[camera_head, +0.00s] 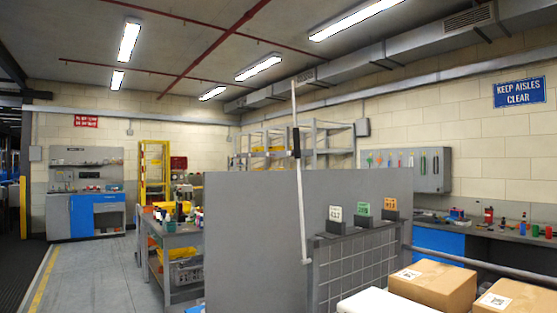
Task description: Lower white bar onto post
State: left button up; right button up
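A long thin white bar (301,210) stands nearly upright in the middle of the view, leaning slightly. Its top end reaches up toward the ceiling pipes. A black sleeve (296,142) wraps it about a third of the way down. Its lower end is in front of the grey panel, close to the left edge of the wire-grid stand; I cannot tell what it is fixed to there. I cannot make out for certain which part is the post. Neither of my grippers is in view.
A grey panel (250,240) stands behind the bar. A grid-fronted stand (350,265) carries several small signs. Cardboard boxes (435,283) sit at the lower right, beside a grey rail (480,264). A cluttered workbench (175,240) is at left, with open floor (95,270) beyond it.

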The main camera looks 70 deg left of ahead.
aim_at(296, 130)
jog(key=u, duration=2.05)
jog(key=i+j+z, duration=0.1)
jog(key=i+j, duration=0.15)
jog(key=i+j+z, duration=0.1)
jog(key=j, duration=0.35)
jog(key=i, duration=0.1)
